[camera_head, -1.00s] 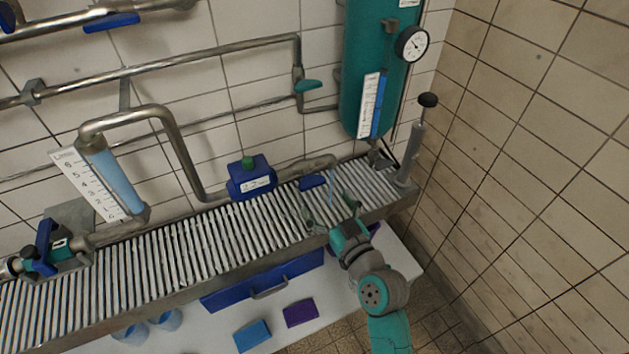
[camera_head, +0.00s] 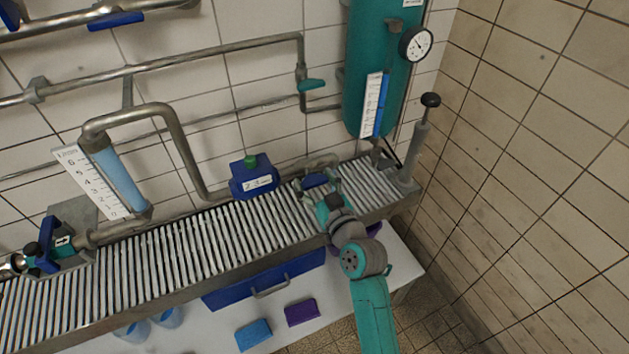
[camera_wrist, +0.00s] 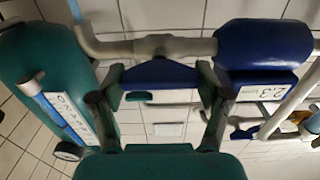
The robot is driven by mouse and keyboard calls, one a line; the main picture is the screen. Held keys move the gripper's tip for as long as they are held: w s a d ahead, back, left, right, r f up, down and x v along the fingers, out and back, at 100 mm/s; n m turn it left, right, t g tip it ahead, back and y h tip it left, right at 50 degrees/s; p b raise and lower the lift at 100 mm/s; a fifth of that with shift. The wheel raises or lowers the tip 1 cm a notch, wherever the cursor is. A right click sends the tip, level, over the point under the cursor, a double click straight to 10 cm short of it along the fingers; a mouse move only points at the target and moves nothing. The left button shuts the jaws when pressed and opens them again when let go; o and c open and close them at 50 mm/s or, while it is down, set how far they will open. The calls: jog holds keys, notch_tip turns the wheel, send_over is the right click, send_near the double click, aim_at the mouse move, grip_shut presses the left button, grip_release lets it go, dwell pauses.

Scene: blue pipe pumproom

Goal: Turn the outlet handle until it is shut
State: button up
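The outlet handle is a blue lever (camera_head: 316,180) on the pipe behind the roller conveyor, between the blue meter and the green tank. In the wrist view the blue handle (camera_wrist: 158,73) lies crosswise in front of a grey pipe fitting. My gripper (camera_head: 318,190) is at the handle, over the conveyor's back side. In the wrist view my gripper (camera_wrist: 160,68) has its fingers wide apart, one near each end of the handle. I cannot tell whether the fingers touch it. My wrist hides part of the fitting in the head view.
The blue meter box (camera_head: 254,177) with a green cap stands just left of the handle. The green tank (camera_head: 372,100) with a gauge (camera_head: 416,44) and a grey hand pump (camera_head: 420,140) stand to the right. The conveyor (camera_head: 210,245) is empty.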

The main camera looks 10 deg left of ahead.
jog(key=c, duration=0.4)
jog(key=shift+c, duration=0.2)
jog(key=shift+m, duration=0.3)
jog(key=m, duration=0.3)
jog(key=shift+m, duration=0.3)
jog(key=m, duration=0.3)
jog(key=shift+w+d+m, duration=0.1)
jog(key=shift+m, duration=0.3)
jog(key=m, duration=0.5)
jog(key=shift+f, duration=0.1)
jog(key=shift+d+f+m, duration=0.1)
jog(key=shift+m, duration=2.4)
